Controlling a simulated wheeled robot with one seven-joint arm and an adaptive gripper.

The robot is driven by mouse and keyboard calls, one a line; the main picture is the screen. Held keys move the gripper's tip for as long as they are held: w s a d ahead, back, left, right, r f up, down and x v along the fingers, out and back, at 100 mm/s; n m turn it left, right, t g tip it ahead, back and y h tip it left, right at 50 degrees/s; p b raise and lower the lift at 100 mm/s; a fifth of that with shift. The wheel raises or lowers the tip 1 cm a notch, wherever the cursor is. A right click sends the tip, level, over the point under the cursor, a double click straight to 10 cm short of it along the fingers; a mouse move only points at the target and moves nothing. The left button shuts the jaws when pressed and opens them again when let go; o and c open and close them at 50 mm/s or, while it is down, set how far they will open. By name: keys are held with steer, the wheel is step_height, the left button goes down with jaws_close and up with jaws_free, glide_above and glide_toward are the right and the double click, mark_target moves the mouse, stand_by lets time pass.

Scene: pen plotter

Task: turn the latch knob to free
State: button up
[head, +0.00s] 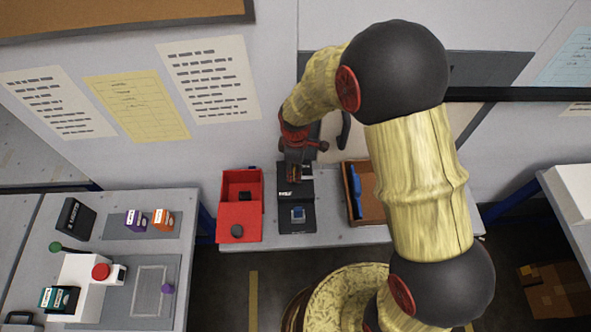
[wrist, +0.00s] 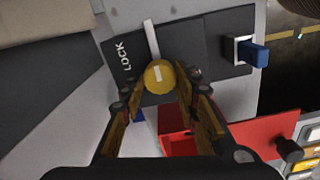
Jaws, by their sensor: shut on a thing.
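The latch knob (wrist: 159,77) is a round yellow knob with a short white mark on its face, in the wrist view. It sits on a black plate (wrist: 208,45) that bears the word LOCK beside it. A thin white bar (wrist: 151,37) extends beyond the knob. My gripper (wrist: 162,92) has one finger on each side of the knob and is shut on it. In the head view my gripper (head: 293,174) reaches down onto the far part of the plate (head: 297,225) and hides the knob. A blue block-like part (wrist: 252,53) stands at the plate's other end.
A red box (head: 240,222) with a black knob stands just left of the plate. A brown tray (head: 370,218) with a blue handled thing (head: 355,190) lies to its right. The wall is close behind my gripper. A side table (head: 115,255) at left holds several small items.

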steer(key=c, duration=0.4)
steer(key=shift+m, duration=0.4)
steer(key=m, duration=1.7)
stand_by(0.4)
steer(key=shift+c, duration=0.2)
